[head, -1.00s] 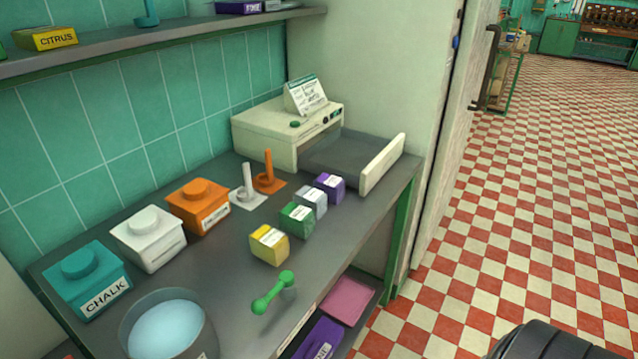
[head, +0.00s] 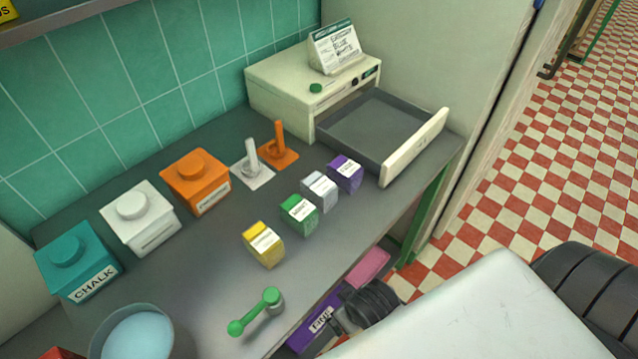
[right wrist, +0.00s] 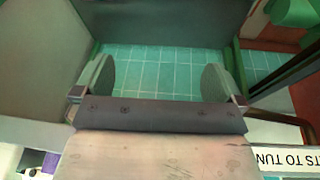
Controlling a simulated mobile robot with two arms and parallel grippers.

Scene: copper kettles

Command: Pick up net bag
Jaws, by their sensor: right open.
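I cannot make out a net bag in either view. My right gripper (right wrist: 157,82) shows in the right wrist view with its two fingers wide apart and nothing between them. Green tiles show behind the fingers. In the head view my right arm comes in from the lower right, and its dark wrist end is near the counter's front edge, beside the lower shelf. Its fingers are hard to tell there. My left gripper is not in view.
A purple box (head: 315,320) sits below. Checkered floor is clear at right.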

